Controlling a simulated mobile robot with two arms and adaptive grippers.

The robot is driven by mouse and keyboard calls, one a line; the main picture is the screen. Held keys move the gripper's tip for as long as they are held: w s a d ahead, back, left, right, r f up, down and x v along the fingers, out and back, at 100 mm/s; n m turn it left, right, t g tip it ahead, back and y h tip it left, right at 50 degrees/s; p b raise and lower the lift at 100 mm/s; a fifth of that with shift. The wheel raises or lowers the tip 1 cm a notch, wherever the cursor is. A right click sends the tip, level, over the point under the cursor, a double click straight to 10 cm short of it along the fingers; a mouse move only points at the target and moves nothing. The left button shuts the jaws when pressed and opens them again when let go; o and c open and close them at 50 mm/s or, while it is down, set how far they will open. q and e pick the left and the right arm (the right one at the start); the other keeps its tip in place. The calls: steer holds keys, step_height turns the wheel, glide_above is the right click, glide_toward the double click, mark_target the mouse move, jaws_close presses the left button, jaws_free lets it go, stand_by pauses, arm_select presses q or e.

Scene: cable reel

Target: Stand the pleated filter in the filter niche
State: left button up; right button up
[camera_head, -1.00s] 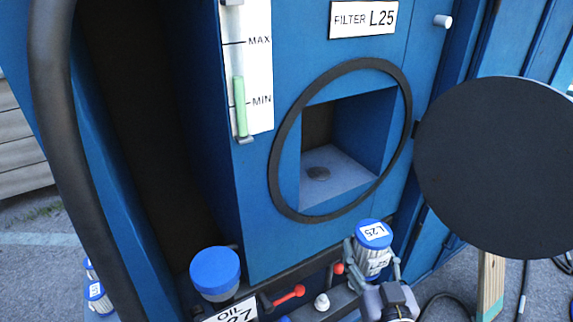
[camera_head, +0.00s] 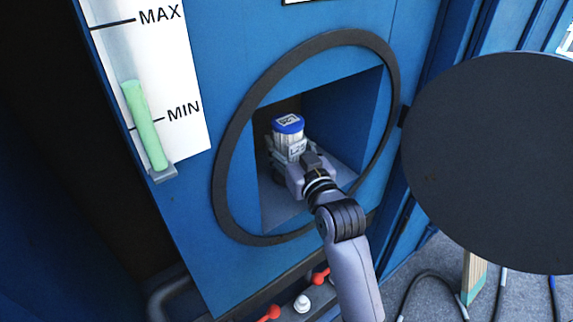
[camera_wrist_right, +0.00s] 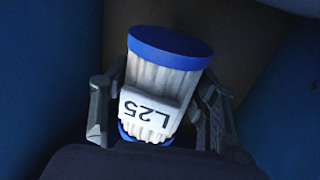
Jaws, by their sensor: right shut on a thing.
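The pleated filter (camera_head: 289,128) is a white ribbed cylinder with blue caps and an L25 label. It is inside the filter niche (camera_head: 345,115), a square recess in the blue panel framed by a round black ring. My right gripper (camera_head: 287,158) is shut on the filter. In the right wrist view the filter (camera_wrist_right: 165,75) stands between the two fingers (camera_wrist_right: 160,110). The filter looks roughly upright. The gripper hides its lower part, and whether it touches the niche floor (camera_head: 285,215) cannot be told. My left gripper is not in view.
A round black cover (camera_head: 490,160) stands open to the right of the niche. A gauge (camera_head: 145,120) with a green indicator is at the left. Red-handled valves (camera_head: 268,313) and a white knob (camera_head: 302,303) sit below the ring. Cables lie on the ground at the lower right.

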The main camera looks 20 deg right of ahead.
steer(key=shift+f, duration=0.45)
step_height(320, 180, down, 3)
steer(key=shift+f, duration=0.55)
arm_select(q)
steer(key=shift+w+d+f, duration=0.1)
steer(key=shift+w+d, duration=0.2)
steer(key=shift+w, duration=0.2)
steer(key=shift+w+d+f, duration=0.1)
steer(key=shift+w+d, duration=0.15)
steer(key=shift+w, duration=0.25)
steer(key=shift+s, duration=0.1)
arm_select(e)
steer(key=o, duration=1)
steer(key=shift+f, duration=0.2)
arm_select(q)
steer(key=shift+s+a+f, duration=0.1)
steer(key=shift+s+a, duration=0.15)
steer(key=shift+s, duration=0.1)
arm_select(e)
steer(key=o, duration=0.4)
steer(key=shift+o, duration=0.2)
steer(key=shift+r, duration=0.1)
